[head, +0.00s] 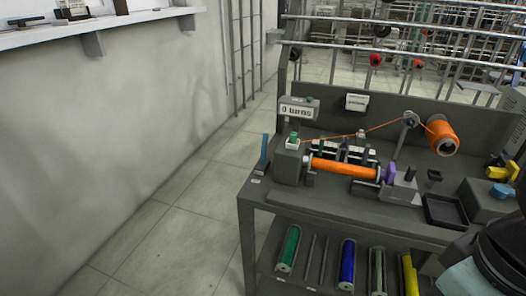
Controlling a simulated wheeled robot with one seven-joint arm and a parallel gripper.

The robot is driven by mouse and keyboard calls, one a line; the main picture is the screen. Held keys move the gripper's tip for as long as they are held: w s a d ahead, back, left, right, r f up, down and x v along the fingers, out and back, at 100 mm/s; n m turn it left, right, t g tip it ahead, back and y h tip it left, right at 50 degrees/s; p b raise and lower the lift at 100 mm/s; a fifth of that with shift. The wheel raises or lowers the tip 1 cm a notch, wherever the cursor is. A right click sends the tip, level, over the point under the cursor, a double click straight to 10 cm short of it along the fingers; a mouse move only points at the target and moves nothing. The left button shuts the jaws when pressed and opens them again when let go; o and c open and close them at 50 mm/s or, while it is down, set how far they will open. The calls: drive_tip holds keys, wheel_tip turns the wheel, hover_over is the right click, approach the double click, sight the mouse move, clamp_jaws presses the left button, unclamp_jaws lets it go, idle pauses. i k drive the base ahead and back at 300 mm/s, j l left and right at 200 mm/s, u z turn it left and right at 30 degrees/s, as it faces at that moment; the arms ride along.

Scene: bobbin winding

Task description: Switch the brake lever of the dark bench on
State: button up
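The dark bench (330,200) stands at the right of the head view, its left end nearest the open floor. My gripper is not in view; a dark part of my arm shows at the lower right.
A display reading "0 turns" (298,110) stands behind the winder. An orange spool (442,137) feeds thread across it. A black tray (445,211) and a yellow-handled item (502,171) lie at right. Coloured rolls lie on the lower shelf. The floor at left is clear.

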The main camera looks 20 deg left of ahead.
sight(264, 150)
drive_tip(key=i+j+u, duration=0.35)
drive_tip(key=j, duration=0.4)
drive_tip(key=i+j+u, duration=0.35)
drive_tip(key=i+j, duration=0.15)
drive_tip(key=j, duration=0.15)
drive_tip(key=i+j+u, duration=0.35)
drive_tip(key=i+j, duration=0.15)
